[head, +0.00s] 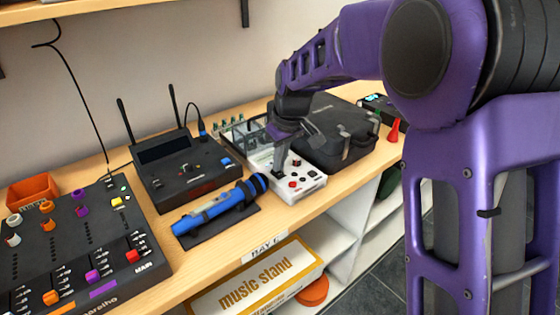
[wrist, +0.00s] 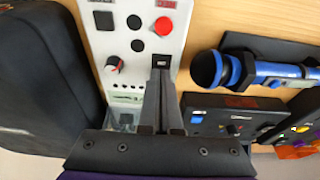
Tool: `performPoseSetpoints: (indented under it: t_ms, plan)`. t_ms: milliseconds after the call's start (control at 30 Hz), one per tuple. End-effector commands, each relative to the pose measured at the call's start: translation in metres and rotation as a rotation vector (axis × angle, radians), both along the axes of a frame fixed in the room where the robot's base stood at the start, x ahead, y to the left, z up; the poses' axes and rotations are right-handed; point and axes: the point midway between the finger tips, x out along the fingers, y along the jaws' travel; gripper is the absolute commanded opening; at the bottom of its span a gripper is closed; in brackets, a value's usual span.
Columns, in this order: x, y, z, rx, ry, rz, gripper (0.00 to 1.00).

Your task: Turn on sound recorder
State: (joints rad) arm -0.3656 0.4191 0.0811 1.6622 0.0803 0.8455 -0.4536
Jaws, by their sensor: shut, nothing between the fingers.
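A white device with a red button and black knobs, which looks like the sound recorder (head: 310,184), sits on the wooden shelf. It also shows in the wrist view (wrist: 105,43). On its panel are a red button (wrist: 164,26), a red-and-grey knob (wrist: 115,64), several black round controls and a small black labelled switch (wrist: 160,61). My gripper (wrist: 161,80) is shut and empty, its fingertips over the panel right at the black switch; I cannot tell whether they touch it. In the head view my gripper (head: 279,172) points down at the device, hiding part of it.
A black case (head: 335,145) stands close beside the device. On the other side are a blue microphone (head: 215,208) on a dark mat, a black receiver with antennas (head: 180,165) and a mixer (head: 80,240). A red cone (head: 393,132) stands at the far right.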

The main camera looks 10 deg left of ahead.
Motion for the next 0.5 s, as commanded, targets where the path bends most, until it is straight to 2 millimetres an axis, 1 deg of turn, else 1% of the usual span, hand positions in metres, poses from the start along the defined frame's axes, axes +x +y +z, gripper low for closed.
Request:
performPoseSetpoints:
  t_ms: [67,167,267,400,433,500]
  plan:
    - [0.000,0.000,0.002,0.000,0.000,0.000,0.00]
    - [0.000,0.000,0.009,0.001,-0.001,0.000,0.00]
    - [-0.001,0.000,0.024,0.000,0.000,0.000,0.00]
    - [-0.002,0.000,0.051,0.000,-0.001,-0.002,0.00]
    - [-0.004,-0.003,0.053,0.001,-0.004,-0.004,0.00]
    - [-0.010,-0.010,0.068,0.002,-0.006,-0.005,0.00]
